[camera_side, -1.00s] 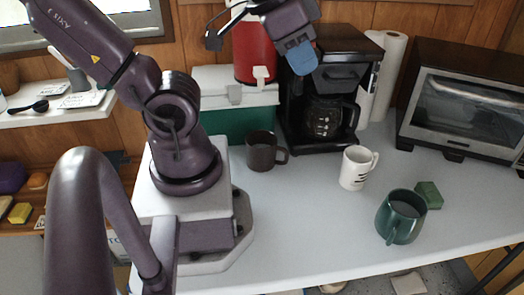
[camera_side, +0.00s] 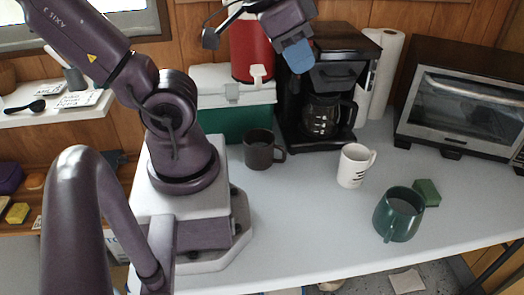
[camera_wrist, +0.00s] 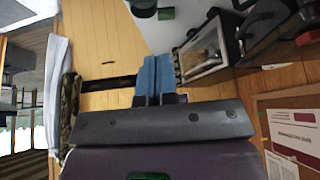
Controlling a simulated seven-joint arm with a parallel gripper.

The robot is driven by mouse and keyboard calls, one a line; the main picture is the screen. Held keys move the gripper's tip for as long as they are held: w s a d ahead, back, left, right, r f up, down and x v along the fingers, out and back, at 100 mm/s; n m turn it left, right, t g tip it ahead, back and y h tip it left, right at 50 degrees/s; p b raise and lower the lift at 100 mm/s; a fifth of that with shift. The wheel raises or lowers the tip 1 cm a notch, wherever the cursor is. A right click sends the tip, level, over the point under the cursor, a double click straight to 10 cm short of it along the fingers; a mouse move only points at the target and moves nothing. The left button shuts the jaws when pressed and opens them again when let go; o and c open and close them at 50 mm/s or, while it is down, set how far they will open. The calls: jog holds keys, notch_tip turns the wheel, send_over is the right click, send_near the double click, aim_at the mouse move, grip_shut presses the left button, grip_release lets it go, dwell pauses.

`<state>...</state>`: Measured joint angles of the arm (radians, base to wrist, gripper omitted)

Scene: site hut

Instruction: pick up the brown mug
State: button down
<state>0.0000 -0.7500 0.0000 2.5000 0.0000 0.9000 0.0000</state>
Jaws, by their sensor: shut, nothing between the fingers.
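The brown mug (camera_side: 258,150) stands upright on the white table, with its handle to the right. It is in front of the green-and-white cooler and left of the coffee maker. My gripper (camera_side: 296,55) is high above the table, in front of the coffee maker's upper part and well above the mug, apart from it. Its blue fingers are together and empty, and they also show side by side in the wrist view (camera_wrist: 153,80). I cannot make out the brown mug in the wrist view.
A white mug (camera_side: 355,166) and a green mug (camera_side: 398,214) stand to the right, with a green sponge (camera_side: 427,192) behind the green one. The table's front middle is clear.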

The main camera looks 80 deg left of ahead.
dwell(0.3)
grip_release()
dwell(0.3)
